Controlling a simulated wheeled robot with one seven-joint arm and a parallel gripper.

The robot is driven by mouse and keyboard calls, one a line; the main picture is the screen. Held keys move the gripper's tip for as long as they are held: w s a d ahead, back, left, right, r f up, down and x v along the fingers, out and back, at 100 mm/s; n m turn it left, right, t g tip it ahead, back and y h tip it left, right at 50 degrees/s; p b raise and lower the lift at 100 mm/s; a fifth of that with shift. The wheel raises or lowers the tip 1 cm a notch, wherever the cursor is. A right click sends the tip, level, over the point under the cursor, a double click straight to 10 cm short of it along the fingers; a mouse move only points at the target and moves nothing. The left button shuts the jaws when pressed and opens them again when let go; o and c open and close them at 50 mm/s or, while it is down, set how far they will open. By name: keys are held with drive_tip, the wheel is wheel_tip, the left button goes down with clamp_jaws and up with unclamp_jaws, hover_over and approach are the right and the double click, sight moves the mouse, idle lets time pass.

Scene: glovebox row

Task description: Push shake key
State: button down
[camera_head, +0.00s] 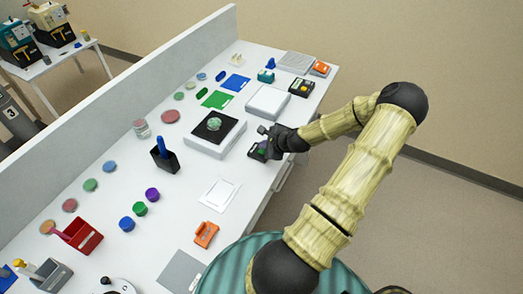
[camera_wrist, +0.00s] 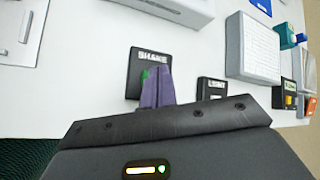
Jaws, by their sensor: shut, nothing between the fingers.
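The shake key is a small black box (camera_wrist: 147,61) with the white label "SHAKE" in the wrist view. A bit of green (camera_wrist: 145,76) shows on it beside my fingers; the rest of its face there is hidden. My gripper (camera_wrist: 157,88) has purple fingers, shut together and empty, with their tips over the front of the box. I cannot tell whether they touch it. In the head view the box (camera_head: 256,153) sits at the bench's front edge, partly covered by my gripper (camera_head: 264,146).
A white shaker (camera_head: 213,145) with a black pad and a green item stands behind the key. A second black box labelled "LIGHT" (camera_wrist: 212,91) lies to its right in the wrist view. A white plate (camera_head: 267,101) and an orange device (camera_head: 206,234) are also on the bench.

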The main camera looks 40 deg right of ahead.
drive_tip(key=shift+r, duration=0.1)
wheel_tip(320, 180, up, 6)
drive_tip(key=p, duration=0.5)
idle(0.4)
